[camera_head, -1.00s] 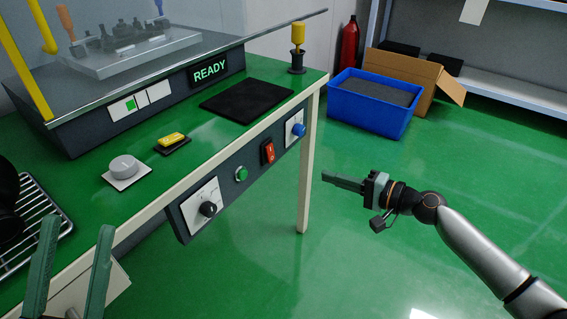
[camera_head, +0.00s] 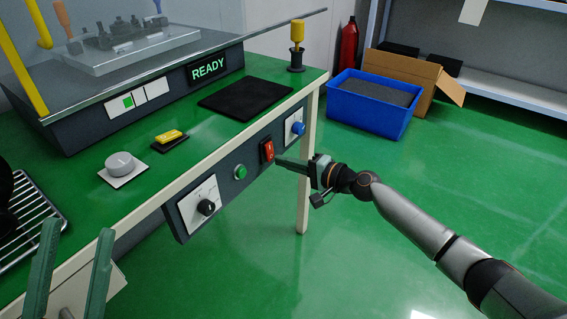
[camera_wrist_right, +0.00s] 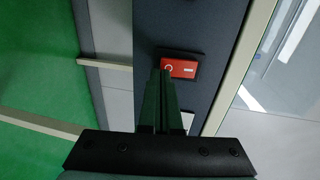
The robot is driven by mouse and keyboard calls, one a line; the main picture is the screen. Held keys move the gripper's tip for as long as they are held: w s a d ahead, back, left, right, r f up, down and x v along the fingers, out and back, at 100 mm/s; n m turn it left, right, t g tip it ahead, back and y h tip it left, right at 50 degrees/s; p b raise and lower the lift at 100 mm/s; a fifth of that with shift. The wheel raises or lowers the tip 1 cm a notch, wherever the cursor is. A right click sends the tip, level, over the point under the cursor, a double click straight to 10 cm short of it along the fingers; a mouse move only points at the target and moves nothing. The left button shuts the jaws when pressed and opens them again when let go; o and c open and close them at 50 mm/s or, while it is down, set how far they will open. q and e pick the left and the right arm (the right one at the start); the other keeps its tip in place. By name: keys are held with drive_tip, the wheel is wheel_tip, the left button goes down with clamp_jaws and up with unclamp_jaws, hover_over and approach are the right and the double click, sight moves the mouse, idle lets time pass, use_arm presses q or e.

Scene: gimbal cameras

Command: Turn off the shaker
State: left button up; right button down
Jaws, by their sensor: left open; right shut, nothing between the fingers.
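The shaker (camera_head: 150,85) stands at the back left of the green bench, with a display reading READY (camera_head: 208,69). On the bench's front panel is a red rocker switch (camera_head: 267,151), which also shows in the right wrist view (camera_wrist_right: 180,68). My right gripper (camera_head: 277,161) is shut and empty, its fingertips at or very near the switch's lower part. In the right wrist view its fingers (camera_wrist_right: 164,75) overlap the switch's end bearing a circle mark; I cannot tell whether they touch. My left gripper (camera_head: 78,238) is open and empty at the lower left.
The panel also holds a green button (camera_head: 240,172), a black knob (camera_head: 206,207) and a blue knob (camera_head: 298,128). A grey dial (camera_head: 120,163), a yellow switch (camera_head: 170,137) and a black mat (camera_head: 246,98) are on the bench.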

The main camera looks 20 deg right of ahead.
drive_tip(key=shift+w+a, duration=0.2)
use_arm(q)
drive_tip(key=shift+f, duration=0.25)
use_arm(e)
drive_tip(key=shift+w+a+f, duration=0.15)
drive_tip(key=shift+w, duration=0.05)
use_arm(q)
drive_tip(key=shift+d, duration=0.1)
